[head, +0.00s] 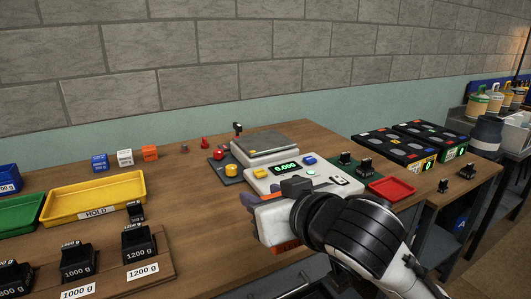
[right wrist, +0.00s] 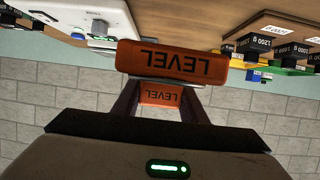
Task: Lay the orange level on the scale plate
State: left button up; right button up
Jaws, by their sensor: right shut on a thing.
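My right gripper (head: 276,212) is in front of the scale, above the wooden table. It is shut on the orange level, which bears the word LEVEL and shows in the right wrist view (right wrist: 172,62) across the fingertips. In the head view only a little orange (head: 288,246) shows under the gripper; the rest is hidden. The grey scale plate (head: 266,142) lies bare on the white scale, behind the gripper and apart from it. The scale's green display (head: 285,168) reads 0.000. My left gripper is not in view.
A yellow HOLD tray (head: 96,192) and several black weights (head: 138,242) stand at the left. Blue, white and orange blocks (head: 150,153) sit behind. A red tray (head: 391,188) and black cases (head: 393,145) are at the right.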

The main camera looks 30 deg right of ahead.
aim_at(264, 139)
jog(key=k, duration=0.25)
jog(key=u, duration=3.15)
jog(key=k, duration=1.45)
jog(key=z, duration=2.1)
jog(key=i, duration=1)
